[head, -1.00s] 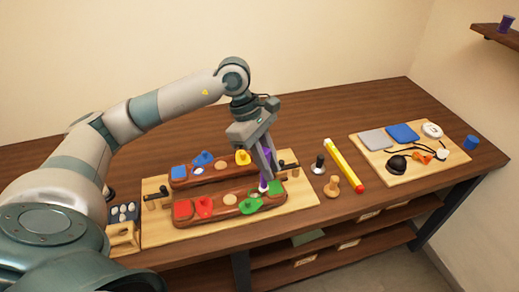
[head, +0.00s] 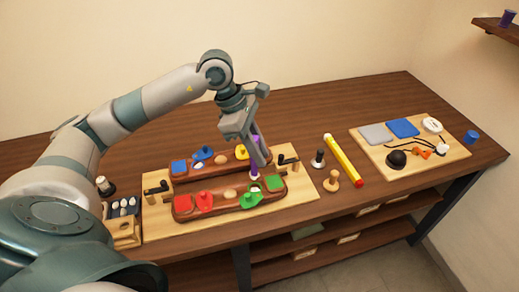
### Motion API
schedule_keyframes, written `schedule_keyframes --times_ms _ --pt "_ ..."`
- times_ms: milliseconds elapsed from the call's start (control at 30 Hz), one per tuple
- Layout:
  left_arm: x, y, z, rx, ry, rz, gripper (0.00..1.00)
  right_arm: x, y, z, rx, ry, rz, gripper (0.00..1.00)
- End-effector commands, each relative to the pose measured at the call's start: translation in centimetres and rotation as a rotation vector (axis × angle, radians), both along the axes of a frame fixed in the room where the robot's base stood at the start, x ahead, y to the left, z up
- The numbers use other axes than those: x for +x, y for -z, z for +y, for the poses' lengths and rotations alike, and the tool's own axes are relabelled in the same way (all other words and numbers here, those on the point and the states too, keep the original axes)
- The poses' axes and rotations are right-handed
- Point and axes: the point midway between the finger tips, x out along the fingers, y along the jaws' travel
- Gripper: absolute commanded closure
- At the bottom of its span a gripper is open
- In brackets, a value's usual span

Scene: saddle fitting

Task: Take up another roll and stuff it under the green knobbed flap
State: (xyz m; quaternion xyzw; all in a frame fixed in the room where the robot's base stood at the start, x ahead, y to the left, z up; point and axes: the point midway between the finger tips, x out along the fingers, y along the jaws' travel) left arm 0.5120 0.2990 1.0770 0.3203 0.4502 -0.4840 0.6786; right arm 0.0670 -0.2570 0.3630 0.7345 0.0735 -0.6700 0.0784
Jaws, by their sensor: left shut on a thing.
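The green knobbed flap (head: 249,201) is at the right part of the front brown panel. A small white patch (head: 255,188) shows beside it; I cannot tell whether it is a roll. My left gripper (head: 256,164) points down over the panel, shut on a slim purple tool (head: 254,173), whose lower end is at or just above the white patch. Contact is unclear. Several white rolls (head: 123,207) lie in the dark tray at the far left. My right gripper is not in view.
The light board (head: 160,232) carries two brown panels (head: 215,207) with red, blue and yellow flaps and dark clamps. Another board (head: 440,167) holds small parts.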

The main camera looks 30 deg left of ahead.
Motion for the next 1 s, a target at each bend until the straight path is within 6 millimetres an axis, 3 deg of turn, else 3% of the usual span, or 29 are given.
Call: schedule_keyframes --times_ms 500,1000 --pt "0.0 3.8 0.0 0.0 0.001 0.0 0.97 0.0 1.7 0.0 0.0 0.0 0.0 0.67" --pt "0.0 4.1 0.0 -0.001 0.001 -0.001 0.97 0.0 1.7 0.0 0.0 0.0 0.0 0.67"
